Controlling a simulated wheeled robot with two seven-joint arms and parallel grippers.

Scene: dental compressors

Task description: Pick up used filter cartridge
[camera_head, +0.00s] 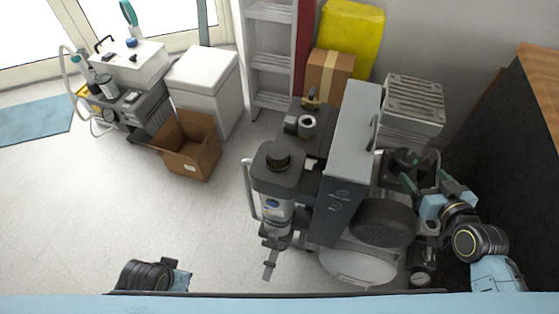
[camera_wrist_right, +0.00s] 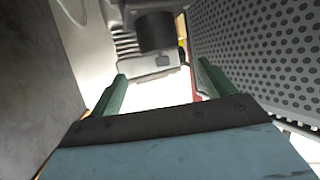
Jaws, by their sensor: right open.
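A dark cylinder (camera_head: 405,159) stands on the right part of the compressor. It may be the used filter cartridge, but I cannot tell for sure. In the right wrist view a dark cylinder (camera_wrist_right: 156,32) sits on a grey finned block, ahead of the fingertips. My right gripper (camera_head: 403,167), with green fingers, is just beside the cylinder in the head view. In the right wrist view the gripper (camera_wrist_right: 162,72) is open with nothing between its fingers. My left gripper (camera_head: 180,278) is partly visible low on the left, away from the compressor; its fingers are unclear.
A grey panel (camera_head: 345,165) stands upright on the compressor, left of my right gripper. A perforated panel (camera_wrist_right: 262,60) is close on the right in the wrist view. An open cardboard box (camera_head: 190,160) sits on the floor. A dark counter (camera_head: 500,150) bounds the right.

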